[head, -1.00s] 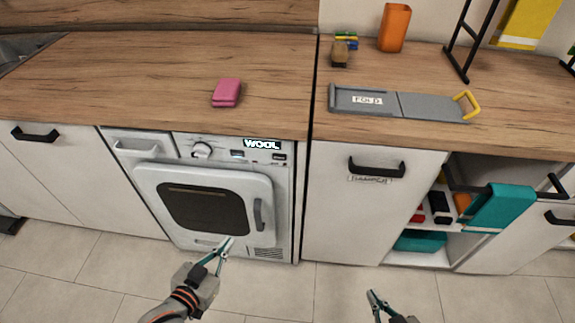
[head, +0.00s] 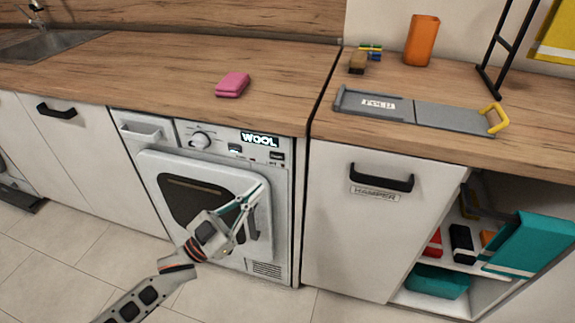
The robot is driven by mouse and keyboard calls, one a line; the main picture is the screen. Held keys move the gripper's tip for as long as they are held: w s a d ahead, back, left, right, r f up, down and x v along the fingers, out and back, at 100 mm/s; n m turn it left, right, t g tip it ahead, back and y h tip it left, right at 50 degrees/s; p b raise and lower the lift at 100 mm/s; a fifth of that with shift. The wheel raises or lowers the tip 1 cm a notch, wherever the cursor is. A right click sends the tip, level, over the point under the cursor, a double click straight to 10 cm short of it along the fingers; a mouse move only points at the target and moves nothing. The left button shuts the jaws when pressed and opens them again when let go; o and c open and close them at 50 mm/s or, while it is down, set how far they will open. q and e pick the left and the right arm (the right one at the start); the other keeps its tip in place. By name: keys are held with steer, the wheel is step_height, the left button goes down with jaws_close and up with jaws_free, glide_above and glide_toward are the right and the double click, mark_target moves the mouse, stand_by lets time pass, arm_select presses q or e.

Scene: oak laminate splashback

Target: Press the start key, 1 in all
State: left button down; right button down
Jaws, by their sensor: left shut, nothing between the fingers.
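The white washing machine (head: 283,215) stands under the worktop with its door (head: 190,160) shut. Its control panel has a round dial (head: 200,140), a lit display (head: 259,140) reading WOOL, a small dark key (head: 276,156) at the right end and another small dark element (head: 235,149) left of the display. Their lettering is too small to tell which is the start key. My left gripper (head: 258,191) is shut and empty in front of the door, below the panel's right part, apart from the keys. It hides part of the door. My right gripper is out of view.
A pink folded cloth (head: 232,84) lies on the worktop (head: 130,70) above the machine. A grey folding board (head: 455,116) lies to the right. The HAMPER front (head: 345,235) is shut beside the machine. Teal cloth (head: 530,240) hangs by open shelves.

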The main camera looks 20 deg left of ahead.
mark_target(277, 156)
arm_select(q)
steer(key=shift+d+r+h, duration=0.1)
steer(key=shift+r+h, duration=0.15)
steer(key=shift+h, duration=0.15)
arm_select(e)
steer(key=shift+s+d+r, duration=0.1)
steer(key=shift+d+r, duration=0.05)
arm_select(q)
steer(key=shift+w, duration=0.1)
